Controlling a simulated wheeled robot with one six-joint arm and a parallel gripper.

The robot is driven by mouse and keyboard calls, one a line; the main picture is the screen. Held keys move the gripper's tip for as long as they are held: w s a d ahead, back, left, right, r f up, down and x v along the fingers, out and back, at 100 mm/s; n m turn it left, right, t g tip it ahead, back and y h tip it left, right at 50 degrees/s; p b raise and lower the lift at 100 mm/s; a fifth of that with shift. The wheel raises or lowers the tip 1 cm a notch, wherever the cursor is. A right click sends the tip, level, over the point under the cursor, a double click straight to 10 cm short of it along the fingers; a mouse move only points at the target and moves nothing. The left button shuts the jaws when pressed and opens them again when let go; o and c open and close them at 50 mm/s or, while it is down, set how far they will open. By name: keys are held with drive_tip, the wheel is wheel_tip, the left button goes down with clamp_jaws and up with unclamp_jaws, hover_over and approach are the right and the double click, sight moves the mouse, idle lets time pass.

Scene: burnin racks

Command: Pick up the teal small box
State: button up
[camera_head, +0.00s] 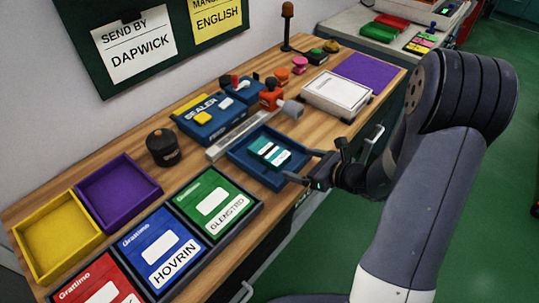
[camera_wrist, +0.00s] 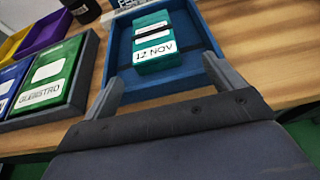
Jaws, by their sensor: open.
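The teal small box (camera_head: 269,153) lies in a blue tray (camera_head: 242,164) near the middle of the workbench. In the wrist view the teal small box (camera_wrist: 153,45) has a dark stripe and a white label reading "12 NOV". It lies inside the blue tray (camera_wrist: 116,61), apart from the walls at its sides. My gripper (camera_head: 300,167) is open at the front edge of the tray. In the wrist view the two fingers of my gripper (camera_wrist: 161,82) are spread on either side below the box, with nothing between them.
Green (camera_head: 228,226), blue (camera_head: 187,263) and red panels lie in a dark frame at the front left. Purple (camera_head: 148,194) and yellow (camera_head: 88,245) trays stand beyond. A metal bar (camera_head: 240,136) and the blue sealer (camera_head: 203,130) stand behind the blue tray; a black canister (camera_head: 163,148) stands left.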

sight(283, 159)
drive_tip(key=x, duration=0.6)
drive_tip(key=shift+s+a+r+p, duration=0.1)
drive_tip(key=shift+s+a+p, duration=0.05)
drive_tip(key=shift+a+p, duration=0.25)
drive_tip(key=shift+w+a, duration=0.3)
drive_tip(key=c, duration=1.2)
